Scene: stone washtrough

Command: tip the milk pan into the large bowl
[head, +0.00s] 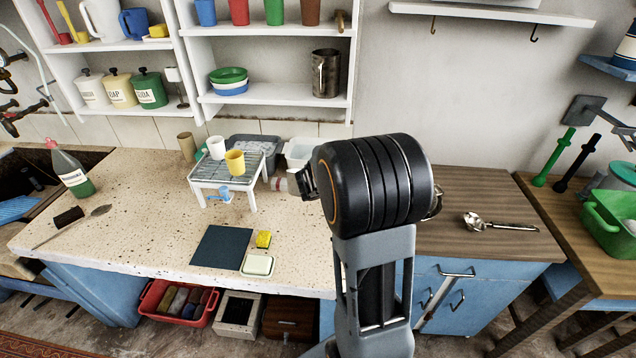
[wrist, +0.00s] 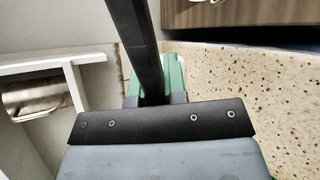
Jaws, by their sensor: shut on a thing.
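My gripper (wrist: 154,88) is shut in the wrist view on a long dark bar (wrist: 138,38), which looks like a handle, probably the milk pan's. The bar runs out of the top of the picture, so the pan's body is not seen there. In the head view my thick black arm joint (head: 372,180) hides most of the gripper and whatever it holds. A bit of shiny metal (head: 436,206) shows at its right edge; I cannot tell whether it is pan or bowl. No large bowl can be clearly made out, and the pan's contents are not visible.
A metal scoop (head: 495,224) lies on the wooden worktop (head: 490,190). Shelves (head: 265,112) rise behind.

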